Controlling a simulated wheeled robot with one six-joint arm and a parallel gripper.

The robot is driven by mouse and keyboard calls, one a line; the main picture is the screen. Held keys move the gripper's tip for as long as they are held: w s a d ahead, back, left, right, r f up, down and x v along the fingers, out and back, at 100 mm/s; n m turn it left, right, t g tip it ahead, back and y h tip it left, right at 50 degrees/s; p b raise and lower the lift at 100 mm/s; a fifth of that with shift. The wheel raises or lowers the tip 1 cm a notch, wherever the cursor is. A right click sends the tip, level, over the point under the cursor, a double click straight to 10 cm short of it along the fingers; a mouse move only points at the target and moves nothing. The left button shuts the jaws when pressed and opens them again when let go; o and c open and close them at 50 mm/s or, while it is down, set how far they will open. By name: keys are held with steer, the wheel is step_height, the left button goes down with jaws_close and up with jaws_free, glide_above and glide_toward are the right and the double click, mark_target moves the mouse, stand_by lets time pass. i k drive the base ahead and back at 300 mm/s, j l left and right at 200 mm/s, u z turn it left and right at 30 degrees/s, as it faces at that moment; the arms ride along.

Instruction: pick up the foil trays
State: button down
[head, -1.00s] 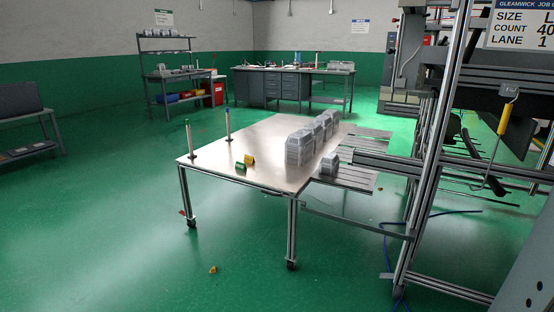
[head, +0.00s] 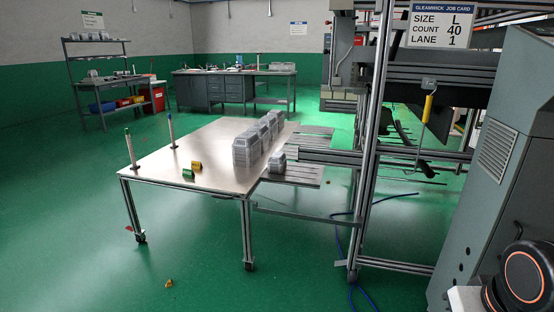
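Several stacks of silver foil trays (head: 247,153) stand in a row along the right edge of a steel-topped wheeled table (head: 190,150). A smaller, shorter stack of foil trays (head: 277,163) sits just to the right of the table, on the slatted rack beside it. My gripper is not in view, so I cannot see whether it is open or shut. A dark rounded part with an orange ring at the bottom right corner looks like part of my arm.
A job card (head: 441,24) reads size L, count 40, lane 1. A machine frame (head: 370,150) and grey cabinet (head: 483,190) stand at right. Green and yellow blocks (head: 188,174) lie on the table. A blue hose (head: 345,225) crosses the floor. The left floor is open.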

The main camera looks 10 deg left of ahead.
mark_target(277, 162)
steer(key=i+j+u, duration=0.1)
steer(key=i+j, duration=1.5)
steer(key=i, duration=0.15)
steer(key=i+j+u, duration=0.15)
steer(key=i+j, duration=0.6)
steer(key=i, duration=0.1)
